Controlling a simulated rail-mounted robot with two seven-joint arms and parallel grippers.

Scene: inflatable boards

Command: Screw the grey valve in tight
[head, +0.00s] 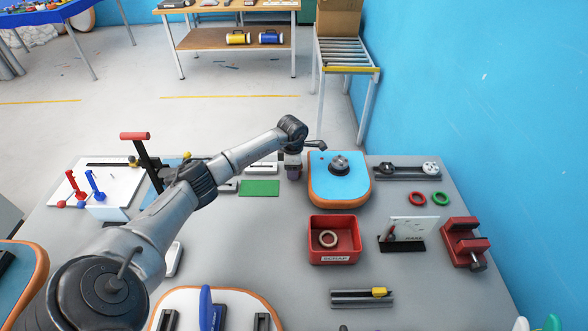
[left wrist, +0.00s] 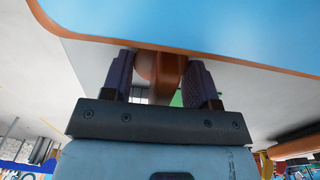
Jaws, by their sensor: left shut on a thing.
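The blue board (head: 325,189) with an orange rim lies at the back of the grey table. The grey valve (head: 339,163) sits on its top, near the middle; how deep it is seated I cannot tell. My left gripper (head: 294,172) is at the board's left edge, apart from the valve. In the left wrist view the board (left wrist: 215,32) spans the top, and my left gripper's dark fingers (left wrist: 161,78) are shut on an orange-brown part at its rim. The valve is hidden in that view. My right gripper is not in view.
A red scrap bin (head: 334,254) holding a ring stands in front of the board. Red and green rings (head: 428,198) lie to the right, near a red vise (head: 466,242). A green pad (head: 259,188) lies left of my gripper. The blue wall borders the right side.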

